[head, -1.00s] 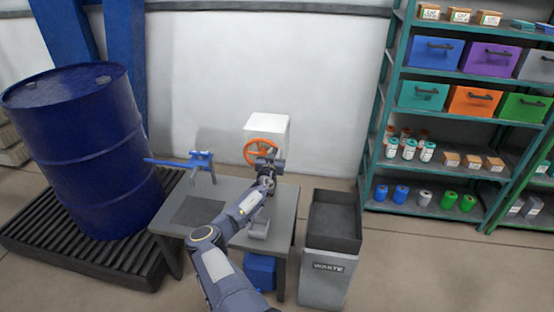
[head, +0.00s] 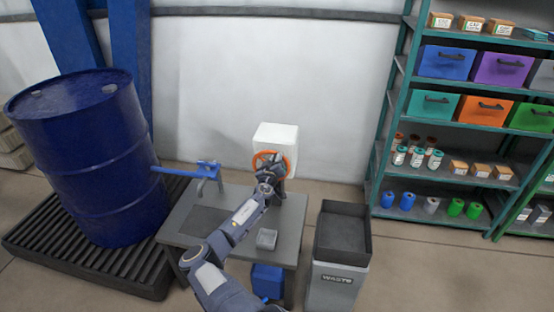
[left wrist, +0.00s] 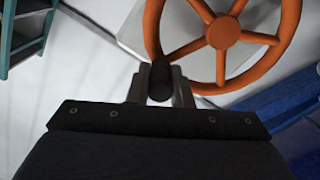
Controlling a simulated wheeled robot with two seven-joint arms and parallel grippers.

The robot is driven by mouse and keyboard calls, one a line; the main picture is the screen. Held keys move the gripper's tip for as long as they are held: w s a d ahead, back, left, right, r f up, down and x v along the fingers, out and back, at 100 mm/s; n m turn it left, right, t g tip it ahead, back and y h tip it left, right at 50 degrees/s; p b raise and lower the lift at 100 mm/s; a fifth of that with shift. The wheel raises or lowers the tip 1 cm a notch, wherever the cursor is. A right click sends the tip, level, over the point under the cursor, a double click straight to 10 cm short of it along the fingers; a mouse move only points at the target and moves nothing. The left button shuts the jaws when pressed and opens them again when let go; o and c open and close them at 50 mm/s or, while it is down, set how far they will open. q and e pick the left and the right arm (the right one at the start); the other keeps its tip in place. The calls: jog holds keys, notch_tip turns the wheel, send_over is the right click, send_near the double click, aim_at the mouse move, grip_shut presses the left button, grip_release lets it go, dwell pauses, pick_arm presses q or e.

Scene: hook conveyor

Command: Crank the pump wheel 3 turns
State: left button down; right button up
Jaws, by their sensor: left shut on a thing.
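The orange pump wheel (head: 256,161) is on the front of a white box (head: 276,136) at the back of the grey table. It is spoked, and its rim and hub show large in the left wrist view (left wrist: 222,32). My left gripper (head: 270,172) is at the wheel's lower part and hides some of it. In the left wrist view its fingers (left wrist: 160,88) are shut on the dark round crank handle (left wrist: 160,78) beside the rim. My right gripper is not in view.
A blue drum (head: 85,150) is at left. A waste bin (head: 338,270) and shelves (head: 400,100) stand at right.

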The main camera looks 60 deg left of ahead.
aim_at(270, 153)
pick_arm(q)
jog(key=shift+s+a+n+b, duration=0.15)
jog(key=shift+s+a+n, duration=0.4)
jog(key=shift+n, duration=0.5)
jog(key=shift+s+a+n+b, duration=0.15)
jog(key=shift+s+a+n, duration=0.25)
jog(key=shift+s+n, duration=0.45)
jog(key=shift+w+n, duration=0.2)
jog(key=shift+n, duration=0.1)
jog(key=c, duration=1.3)
grip_release()
jog(key=shift+s+r, duration=0.1)
jog(key=shift+r, duration=0.05)
jog(key=v, duration=0.7)
jog(key=shift+s+d, duration=0.15)
jog(key=shift+d, duration=0.2)
